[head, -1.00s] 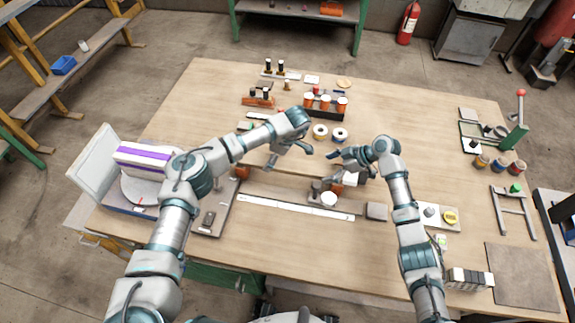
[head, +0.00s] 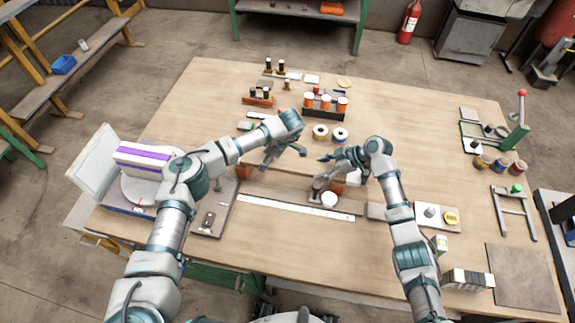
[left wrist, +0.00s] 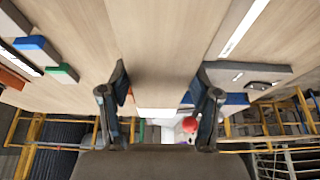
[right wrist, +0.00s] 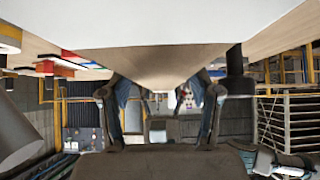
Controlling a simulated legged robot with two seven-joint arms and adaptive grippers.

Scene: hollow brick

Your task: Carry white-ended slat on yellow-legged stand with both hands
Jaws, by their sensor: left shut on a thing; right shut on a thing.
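The wood-coloured slat (head: 290,172) lies between my two hands in the head view, hard to tell from the tabletop of the same colour. My left gripper (head: 285,160) is shut on it. In the left wrist view the slat (left wrist: 160,50) runs between the fingers, with a white end (left wrist: 155,113) near the palm. My right gripper (head: 321,170) is shut on the slat's other part, where a white piece (head: 355,175) shows below the hand. In the right wrist view a white surface (right wrist: 160,22) fills the top. The stand's yellow legs are mostly hidden from the head.
A long white strip (head: 295,208) lies in front of the slat. A white round piece (head: 329,199) stands close to the right hand. Tape rolls (head: 340,134) and a dark rack of orange-white cylinders (head: 324,104) stand behind. A purple-striped box (head: 145,158) is at left.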

